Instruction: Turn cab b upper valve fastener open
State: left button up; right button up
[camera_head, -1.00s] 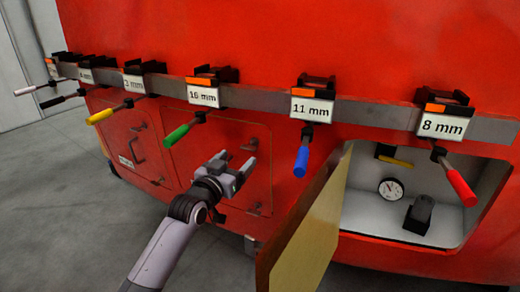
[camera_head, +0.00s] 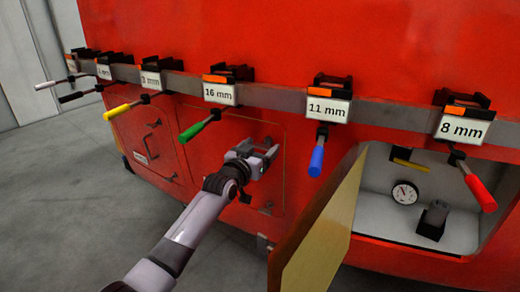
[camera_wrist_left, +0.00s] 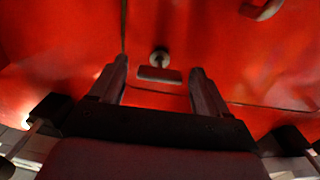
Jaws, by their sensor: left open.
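The closed red panel (camera_head: 210,165) with fasteners is in the middle of the head view. My left gripper (camera_head: 268,153) is open and empty in front of its upper right part, and it hides the upper fastener there. In the left wrist view a small round metal fastener (camera_wrist_left: 160,58) with a flat plate (camera_wrist_left: 158,75) below it shows in the gap ahead of my left gripper (camera_wrist_left: 158,70). The fingers are on either side of it in the picture; I cannot tell whether they touch anything. My right gripper is not in view.
A grey rail (camera_head: 280,102) above carries labelled clamps with coloured handles; the green handle (camera_head: 196,130) and blue handle (camera_head: 317,160) flank my gripper. An open tan door (camera_head: 322,232) stands out to the right, beside an open compartment (camera_head: 380,215) with a gauge (camera_head: 404,193).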

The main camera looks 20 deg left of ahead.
pick_arm(q)
jog(key=c, duration=1.1)
jog(key=shift+o, duration=0.3)
jog(key=n, duration=0.8)
jog(key=shift+n+p, duration=0.3)
jog(key=shift+p, duration=0.05)
jog(key=n, duration=0.9)
jog(key=shift+f+p, duration=0.1)
jog(key=shift+p, duration=0.25)
jog(key=shift+n, duration=0.3)
